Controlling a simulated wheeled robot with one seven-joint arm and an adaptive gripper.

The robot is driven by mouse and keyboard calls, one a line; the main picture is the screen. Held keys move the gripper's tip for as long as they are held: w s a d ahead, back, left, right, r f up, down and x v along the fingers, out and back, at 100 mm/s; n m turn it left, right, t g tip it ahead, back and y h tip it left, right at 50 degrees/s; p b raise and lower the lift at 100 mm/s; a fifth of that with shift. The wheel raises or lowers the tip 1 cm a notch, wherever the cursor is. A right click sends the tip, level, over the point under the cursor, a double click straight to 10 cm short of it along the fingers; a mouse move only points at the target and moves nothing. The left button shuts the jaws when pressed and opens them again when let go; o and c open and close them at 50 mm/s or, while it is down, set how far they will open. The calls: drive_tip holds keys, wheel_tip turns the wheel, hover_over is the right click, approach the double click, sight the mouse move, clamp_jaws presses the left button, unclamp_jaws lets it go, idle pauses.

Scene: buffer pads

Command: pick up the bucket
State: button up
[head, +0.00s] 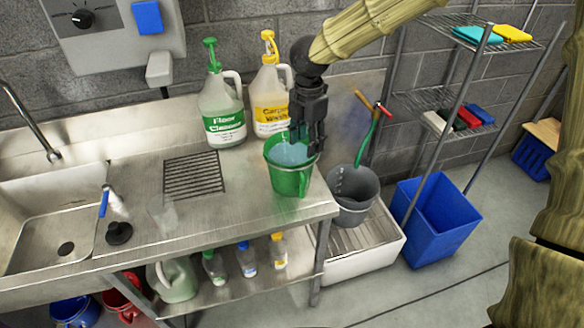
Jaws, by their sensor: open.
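A green bucket (289,178) stands upright near the right end of the steel counter (245,208), with pale blue contents at its mouth. My black gripper (307,138) points down over the back right part of its rim. The fingers are open and partly overlap the rim in the picture; I cannot tell whether they touch it or reach inside. A grey bucket (354,192) stands upright in the low white floor basin, right of the counter, with tool handles above it.
Floor cleaner (222,112) and carpet wash (269,98) jugs stand behind and left of the green bucket. A drain grate (193,174) lies to its left. A blue bin (437,222) and wire shelving (447,100) stand at right.

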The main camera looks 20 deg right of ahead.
sight(307, 162)
drive_tip(key=f, duration=0.3)
drive_tip(key=shift+w, duration=0.3)
drive_tip(key=shift+s+d+f+p, duration=0.1)
drive_tip(key=shift+s+f+p, duration=0.15)
drive_tip(key=shift+p, duration=0.25)
drive_tip(key=shift+d+f+p, duration=0.1)
drive_tip(key=shift+f+p, duration=0.75)
drive_tip(key=shift+f, duration=1.45)
clamp_jaws()
drive_tip(key=shift+r, duration=0.1)
